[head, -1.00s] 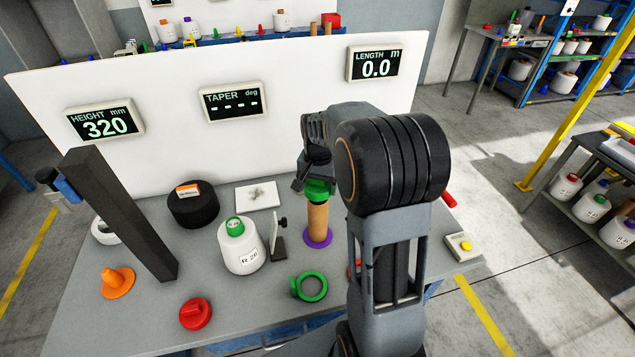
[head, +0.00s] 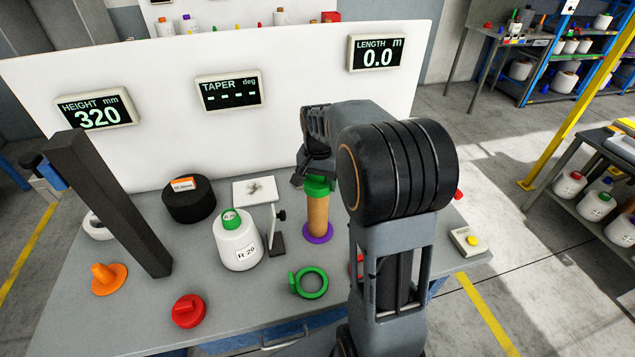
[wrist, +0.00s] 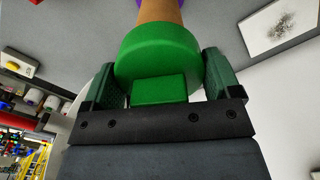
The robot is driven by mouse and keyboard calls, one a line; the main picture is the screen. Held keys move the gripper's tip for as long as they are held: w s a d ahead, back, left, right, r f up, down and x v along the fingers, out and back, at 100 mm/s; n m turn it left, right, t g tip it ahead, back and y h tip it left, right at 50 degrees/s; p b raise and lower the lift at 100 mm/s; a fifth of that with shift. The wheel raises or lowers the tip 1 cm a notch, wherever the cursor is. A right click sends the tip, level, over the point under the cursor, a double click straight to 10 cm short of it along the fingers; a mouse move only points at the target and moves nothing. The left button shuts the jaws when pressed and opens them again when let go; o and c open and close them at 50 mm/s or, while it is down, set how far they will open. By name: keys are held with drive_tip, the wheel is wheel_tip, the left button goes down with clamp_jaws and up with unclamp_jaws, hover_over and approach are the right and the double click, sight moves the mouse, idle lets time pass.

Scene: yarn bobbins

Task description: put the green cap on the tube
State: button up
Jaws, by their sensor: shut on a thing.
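The tan tube (head: 317,215) stands upright on a purple base ring (head: 318,233) on the table, partly behind my arm. The green cap (head: 318,187) sits at the tube's top end, in line with it. In the wrist view the cap (wrist: 160,62) lies between my gripper's two fingers, with the tube (wrist: 160,11) running out beyond it. My gripper (wrist: 160,80) is shut on the cap. How deep the cap is seated cannot be told.
A white panel (head: 160,125) rises behind.

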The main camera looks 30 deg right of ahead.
drive_tip(key=shift+f, duration=0.1)
idle(0.3)
drive_tip(key=shift+f+b, duration=0.95)
drive_tip(key=shift+f, duration=0.4)
drive_tip(key=shift+f, duration=0.3)
drive_tip(key=o, duration=0.7)
drive_tip(key=shift+o, duration=0.2)
drive_tip(key=shift+r, duration=0.15)
wheel_tip(320, 180, up, 14)
drive_tip(key=shift+f+b, duration=0.2)
drive_tip(key=shift+b, duration=0.25)
